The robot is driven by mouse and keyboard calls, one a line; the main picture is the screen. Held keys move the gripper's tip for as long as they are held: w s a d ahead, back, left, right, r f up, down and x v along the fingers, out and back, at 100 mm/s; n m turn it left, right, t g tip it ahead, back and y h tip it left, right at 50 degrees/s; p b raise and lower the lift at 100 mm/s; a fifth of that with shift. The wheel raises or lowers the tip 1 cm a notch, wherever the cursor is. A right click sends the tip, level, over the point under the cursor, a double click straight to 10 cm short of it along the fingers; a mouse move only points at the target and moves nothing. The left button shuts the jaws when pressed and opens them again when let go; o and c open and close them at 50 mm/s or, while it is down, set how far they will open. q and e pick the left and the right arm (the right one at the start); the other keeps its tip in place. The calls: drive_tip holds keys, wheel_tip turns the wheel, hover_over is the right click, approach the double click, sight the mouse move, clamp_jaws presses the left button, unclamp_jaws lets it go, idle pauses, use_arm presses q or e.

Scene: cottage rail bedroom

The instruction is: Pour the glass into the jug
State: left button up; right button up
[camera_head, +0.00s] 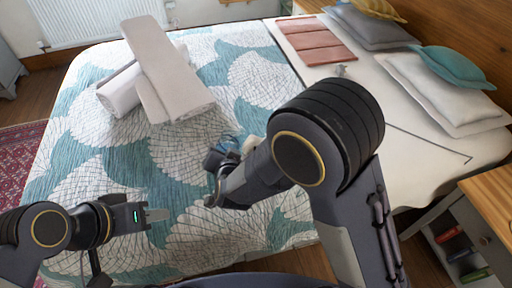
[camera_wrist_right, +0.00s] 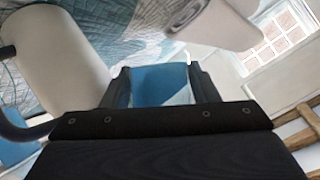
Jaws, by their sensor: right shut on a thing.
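My right gripper (camera_wrist_right: 158,88) is shut on a blue glass (camera_wrist_right: 160,82), whose blue wall shows between the two fingers in the right wrist view. In the head view the glass (camera_head: 229,143) is a small blue shape above the bed, partly hidden by the gripper. A white rounded vessel, seemingly the jug (camera_wrist_right: 55,58), is close beside the glass at the left of the right wrist view. In the head view a pale bit of it (camera_head: 250,144) shows behind my right arm; the rest is hidden. My left gripper (camera_head: 157,215) is over the quilt at lower left, apart from both.
Rolled pale towels (camera_head: 165,70) lie on the patterned quilt (camera_head: 90,135) at the back left. Folded pink cloths (camera_head: 315,42) and pillows (camera_head: 445,90) lie on the right side. A wooden bedside cabinet (camera_head: 490,200) stands at the lower right. The quilt's left part is clear.

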sight(223, 146)
drive_tip(key=shift+w+d+r+m, duration=0.1)
drive_tip(key=shift+r+m, duration=0.05)
drive_tip(key=shift+r, duration=0.4)
drive_tip(key=shift+d+r+m, duration=0.1)
drive_tip(key=shift+r+m, duration=0.05)
drive_tip(key=shift+r, duration=0.4)
drive_tip(key=f+m+y+b, duration=0.1)
drive_tip(key=b, duration=0.2)
drive_tip(key=shift+d+g+b, duration=0.1)
drive_tip(key=shift+g+b, duration=0.2)
drive_tip(key=shift+b, duration=0.05)
drive_tip(key=shift+m+y+b, duration=0.6)
drive_tip(key=shift+y+b, duration=0.2)
drive_tip(key=shift+b, duration=0.55)
drive_tip(key=shift+r, duration=0.1)
drive_tip(key=shift+r+b, duration=0.1)
drive_tip(key=shift+b, duration=0.2)
drive_tip(key=shift+r+m, duration=0.15)
drive_tip(key=shift+m, duration=0.15)
drive_tip(key=shift+r+y+b, duration=0.1)
drive_tip(key=shift+y+b, duration=0.2)
drive_tip(key=shift+b, duration=0.1)
drive_tip(key=shift+r+m+y+b, duration=0.5)
drive_tip(key=shift+r+m+b, duration=0.2)
drive_tip(key=shift+b, duration=1)
